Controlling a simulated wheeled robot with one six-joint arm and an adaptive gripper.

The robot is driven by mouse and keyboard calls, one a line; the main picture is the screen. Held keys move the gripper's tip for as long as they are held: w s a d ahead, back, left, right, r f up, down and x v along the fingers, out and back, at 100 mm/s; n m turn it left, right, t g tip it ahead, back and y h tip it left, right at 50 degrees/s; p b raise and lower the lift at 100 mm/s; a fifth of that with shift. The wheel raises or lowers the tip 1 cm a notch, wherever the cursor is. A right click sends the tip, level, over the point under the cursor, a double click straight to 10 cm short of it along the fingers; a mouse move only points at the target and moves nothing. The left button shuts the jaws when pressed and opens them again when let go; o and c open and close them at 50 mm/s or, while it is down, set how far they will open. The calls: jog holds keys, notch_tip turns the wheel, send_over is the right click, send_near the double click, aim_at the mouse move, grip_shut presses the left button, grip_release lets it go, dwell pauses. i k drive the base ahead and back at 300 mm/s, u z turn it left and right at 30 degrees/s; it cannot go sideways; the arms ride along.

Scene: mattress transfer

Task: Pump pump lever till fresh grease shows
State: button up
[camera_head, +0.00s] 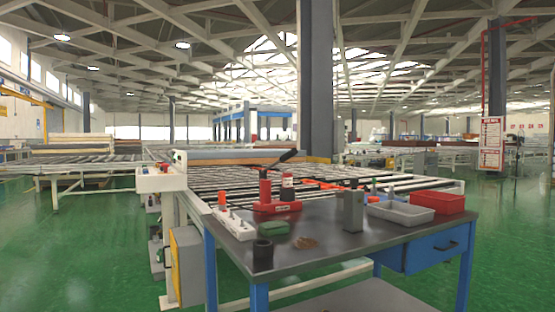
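A red hand pump (265,187) stands upright on a red base (276,207) on the grey-topped workbench (330,257). A dark cylinder with a pale label (287,190) stands on the same base, beside the red one. The pump lever (289,156) is a thin bar with a black grip, tilted up to the right above the pump. No fresh grease can be made out at the pump at this size. A small brown lump (305,243) lies on the bench in front; I cannot tell what it is. My gripper is not in view.
A white strip with several knobs (236,224), a black cup (262,254), a green lump (274,228) and a grey metal block (350,210) stand around the pump. A grey tray (400,212) and a red bin (437,203) sit at right. A roller conveyor (230,180) runs behind.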

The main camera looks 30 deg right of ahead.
aim_at(293, 151)
jog(key=u, duration=0.85)
jog(key=i, duration=0.8)
jog(key=z, duration=0.55)
